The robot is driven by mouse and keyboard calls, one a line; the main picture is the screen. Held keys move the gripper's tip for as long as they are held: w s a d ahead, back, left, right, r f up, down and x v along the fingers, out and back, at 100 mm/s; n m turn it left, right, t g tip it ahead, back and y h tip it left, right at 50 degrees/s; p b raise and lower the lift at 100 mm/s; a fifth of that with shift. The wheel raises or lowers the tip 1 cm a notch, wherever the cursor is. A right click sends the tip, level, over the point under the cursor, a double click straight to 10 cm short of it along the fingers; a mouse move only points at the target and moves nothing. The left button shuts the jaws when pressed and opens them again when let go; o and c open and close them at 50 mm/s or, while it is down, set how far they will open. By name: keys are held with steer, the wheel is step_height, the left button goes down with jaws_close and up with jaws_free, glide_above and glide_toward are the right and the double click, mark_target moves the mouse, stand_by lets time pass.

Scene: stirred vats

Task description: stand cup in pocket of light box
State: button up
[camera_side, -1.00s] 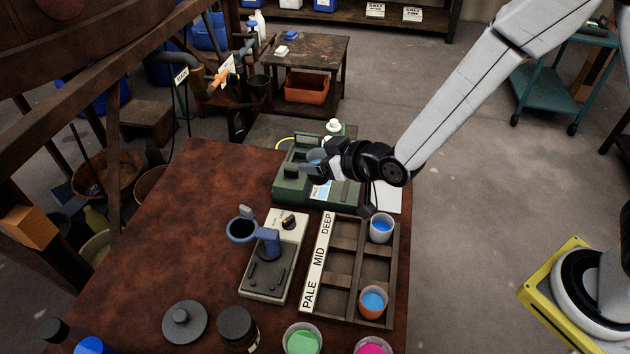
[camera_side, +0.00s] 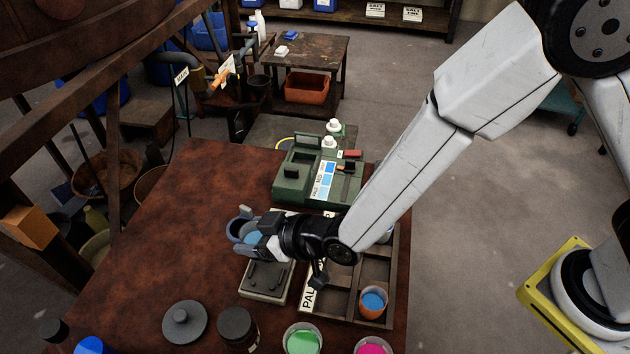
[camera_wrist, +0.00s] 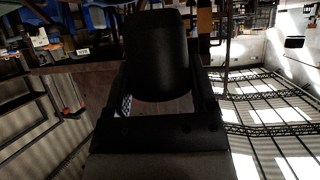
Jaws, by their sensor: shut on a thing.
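My gripper (camera_side: 258,243) is shut on a cup with blue liquid (camera_side: 253,237). In the wrist view the cup is a dark cylinder (camera_wrist: 160,55) between the dark fingers (camera_wrist: 157,95). The green light box (camera_side: 288,187) stands behind and to the right of my gripper, with a strip of blue shades (camera_side: 323,180) on top. Its pocket is not clearly visible.
A wooden rack (camera_side: 343,303) marked PALE, partly hidden by my arm, holds an orange cup of blue liquid (camera_side: 373,302). The table's left side (camera_side: 185,235) is clear.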

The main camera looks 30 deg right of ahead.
steer(key=shift+f, duration=2.9)
steer(key=shift+f, duration=0.1)
steer(key=shift+f, duration=1.8)
steer(key=shift+f, duration=0.2)
steer(key=o, duration=1.2)
steer(key=shift+v, duration=3.95)
